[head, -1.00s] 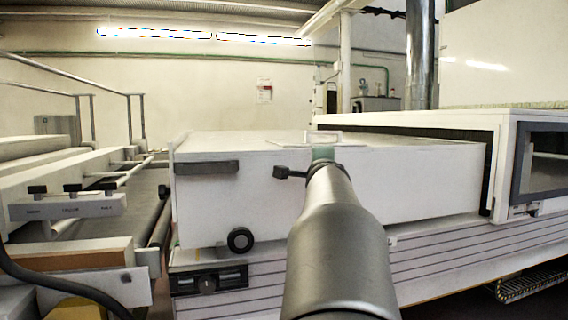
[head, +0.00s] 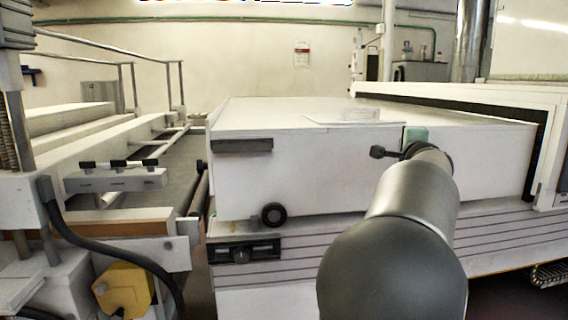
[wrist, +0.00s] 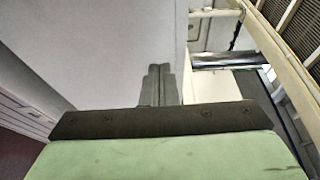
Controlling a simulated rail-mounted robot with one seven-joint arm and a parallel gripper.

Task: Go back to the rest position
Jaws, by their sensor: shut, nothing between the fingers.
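My gripper (wrist: 158,84) shows in the wrist view as two grey fingers side by side, closed together with nothing between them. Part of my own wrist, with a dark bar and a green face, fills the lower part of that view. In the head view my arm reaches from the lower right toward the large white housing (head: 330,165). Its end stands in front of that housing, and the fingers are not clearly seen there. I cannot tell how far the arm's end is from the housing.
A flat pale item (head: 345,117) lies on the housing's top. The white-framed tunnel opening (head: 470,105) is at the right. At the left are a control box with several black knobs (head: 118,180), metal railings (head: 132,85) and a yellow part (head: 124,290) beside a black cable.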

